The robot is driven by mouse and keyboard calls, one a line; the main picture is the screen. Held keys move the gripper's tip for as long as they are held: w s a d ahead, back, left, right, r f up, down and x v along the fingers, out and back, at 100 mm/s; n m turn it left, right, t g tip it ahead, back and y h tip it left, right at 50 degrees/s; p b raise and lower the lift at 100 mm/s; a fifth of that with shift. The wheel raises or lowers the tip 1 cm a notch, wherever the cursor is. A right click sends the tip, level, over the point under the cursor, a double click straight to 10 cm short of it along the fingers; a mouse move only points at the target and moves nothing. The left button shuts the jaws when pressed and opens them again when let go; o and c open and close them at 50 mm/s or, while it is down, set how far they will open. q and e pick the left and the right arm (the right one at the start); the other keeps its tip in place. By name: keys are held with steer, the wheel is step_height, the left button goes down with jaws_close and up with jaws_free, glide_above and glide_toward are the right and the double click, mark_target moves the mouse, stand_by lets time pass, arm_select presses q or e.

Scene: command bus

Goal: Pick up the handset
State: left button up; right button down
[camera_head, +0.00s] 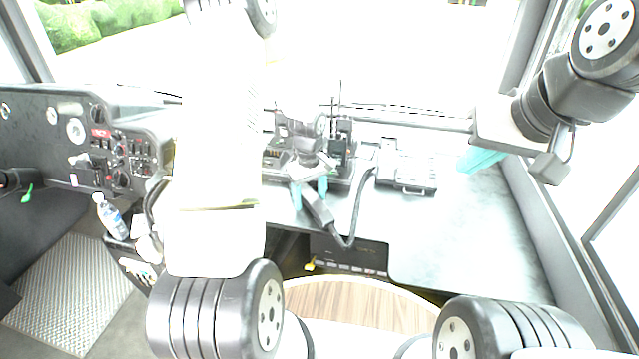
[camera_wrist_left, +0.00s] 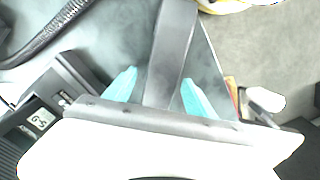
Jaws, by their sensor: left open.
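The dark handset (camera_head: 318,208) is near the middle of the head view, angled down to the right over the counter's front edge, with a cord at its lower end. In the left wrist view the handset (camera_wrist_left: 172,55) is a long dark bar between the teal fingertips. My left gripper (camera_head: 310,190) is open, with one fingertip on each side of the handset. The left wrist view shows this gripper (camera_wrist_left: 160,90) too, with gaps beside the bar; contact cannot be told. My right gripper (camera_head: 482,160) is at the upper right, away from the handset; its finger gap is unclear.
A coiled black cord (camera_head: 357,205) hangs beside the handset. A radio unit with a small display (camera_wrist_left: 42,118) is at the left wrist view's left. A black case (camera_head: 407,175) lies on the grey counter (camera_head: 460,235), whose right part is clear. A water bottle (camera_head: 111,217) stands left.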

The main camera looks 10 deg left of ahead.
arm_select(q)
jaws_close()
